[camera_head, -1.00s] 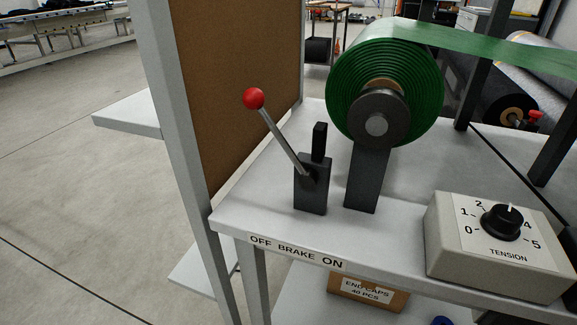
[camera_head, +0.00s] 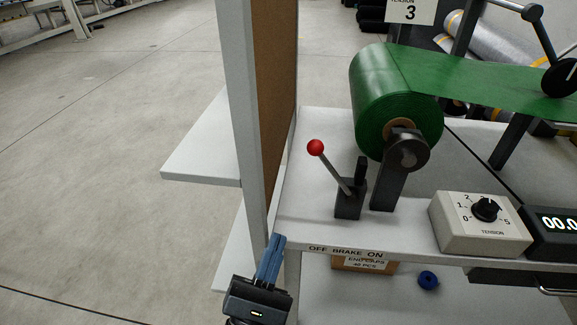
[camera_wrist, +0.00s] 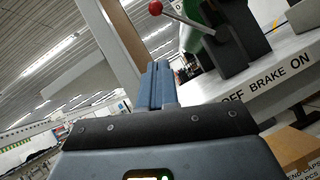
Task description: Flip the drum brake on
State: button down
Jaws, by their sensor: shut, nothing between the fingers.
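The drum brake lever has a red ball knob (camera_head: 315,147) on a thin steel rod, rising from a dark block (camera_head: 348,205) on the grey bench. The lever leans left, toward the OFF end of the "OFF BRAKE ON" label (camera_head: 345,251). The red knob (camera_wrist: 155,7) also shows at the top of the wrist view. My gripper (camera_head: 275,240) has blue fingers, closed together and empty. It is in front of the bench's left corner, below and left of the lever, and apart from it. In the wrist view the fingers (camera_wrist: 158,66) point up below the knob.
A grey post with a brown panel (camera_head: 268,100) stands just left of the lever. The green roll (camera_head: 385,95) on its dark stand is right of it. A tension dial box (camera_head: 480,225) sits further right. A box (camera_head: 365,263) is on the shelf below.

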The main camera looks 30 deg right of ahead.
aim_at(331, 171)
jog(key=s+r+p+x, duration=0.1)
jog(key=p+x, duration=0.5)
jog(key=x, duration=0.7)
jog(key=shift+s+r, duration=0.4)
jog(key=shift+r, duration=0.1)
jog(key=shift+s+a+m+b, duration=0.1)
jog(key=shift+m+b, duration=0.3)
jog(key=shift+b, duration=0.2)
jog(key=s+d+r+m+g+b, duration=0.4)
jog(key=m+g+b, duration=0.3)
jog(key=m+b, duration=0.4)
jog(key=shift+d+g+b, duration=0.4)
jog(key=shift+d+b, duration=0.4)
jog(key=shift+b, duration=1.5)
jog(key=shift+r+m, duration=0.1)
jog(key=shift+m, duration=0.2)
